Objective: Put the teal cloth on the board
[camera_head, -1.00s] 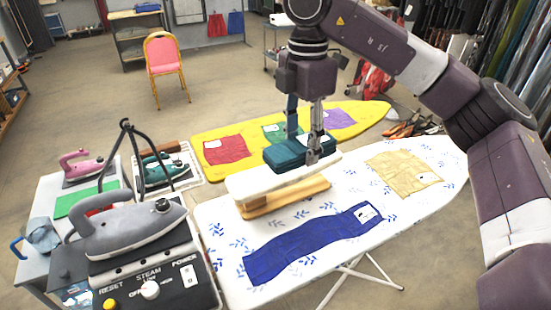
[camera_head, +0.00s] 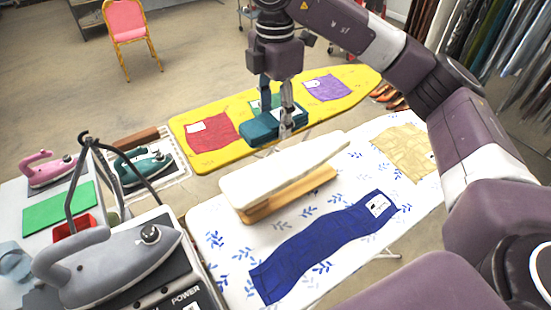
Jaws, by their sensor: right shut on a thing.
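The teal cloth (camera_head: 262,132) is a thick folded pad. My right gripper (camera_head: 276,112) is shut on it from above, with one finger on the far side and one on the near side. The cloth overlaps the near edge of the yellow board (camera_head: 356,90) in the picture; I cannot tell whether it touches it. A small white sleeve board (camera_head: 285,168) on a wooden base stands nearer, on the white leaf-patterned board (camera_head: 222,232). My left gripper is not in view.
A blue cloth (camera_head: 322,250) and a tan cloth (camera_head: 404,150) lie on the white board. A grey iron (camera_head: 105,268) stands at front left.

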